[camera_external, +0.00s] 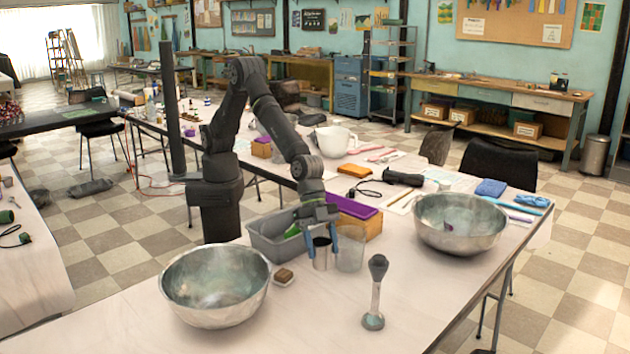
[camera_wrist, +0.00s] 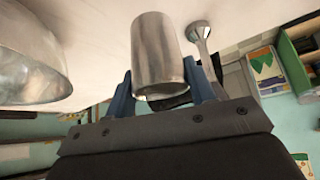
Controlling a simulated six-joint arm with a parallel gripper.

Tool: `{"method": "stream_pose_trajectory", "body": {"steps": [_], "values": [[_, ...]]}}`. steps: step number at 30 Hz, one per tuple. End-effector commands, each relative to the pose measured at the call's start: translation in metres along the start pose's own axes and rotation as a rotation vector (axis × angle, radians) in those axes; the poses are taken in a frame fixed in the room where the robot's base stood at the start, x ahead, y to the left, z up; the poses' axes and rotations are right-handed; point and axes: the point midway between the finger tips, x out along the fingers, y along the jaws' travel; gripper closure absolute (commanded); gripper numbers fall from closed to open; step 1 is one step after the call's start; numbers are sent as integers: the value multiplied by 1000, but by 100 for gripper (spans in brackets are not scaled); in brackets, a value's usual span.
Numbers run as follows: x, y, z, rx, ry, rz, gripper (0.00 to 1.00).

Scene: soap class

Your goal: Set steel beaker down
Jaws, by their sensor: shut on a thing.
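The steel beaker (camera_external: 321,256) is upright near the middle of the table, and my gripper (camera_external: 323,238) is shut on it from above, with a blue finger on either side. In the wrist view the steel beaker (camera_wrist: 160,50) sits between the two fingers of my gripper (camera_wrist: 157,90). The picture there is turned, with the table (camera_wrist: 100,25) at the top. The beaker's base is at or just above the tabletop; I cannot tell whether it touches.
A clear beaker (camera_external: 350,252) stands close on the right. A grey bin (camera_external: 268,246) is just behind left. Large metal bowls stand left (camera_external: 214,286) and right (camera_external: 458,224). The front table is clear.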

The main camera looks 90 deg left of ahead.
Motion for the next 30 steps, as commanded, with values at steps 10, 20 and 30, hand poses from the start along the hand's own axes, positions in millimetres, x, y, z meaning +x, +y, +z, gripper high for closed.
{"method": "stream_pose_trajectory", "body": {"steps": [10, 20, 30], "values": [[-13, -19, 40, -62, 0, -40, 73], [30, -19, 67, -63, 2, -41, 73], [61, -19, 88, -62, 1, -40, 73]]}}
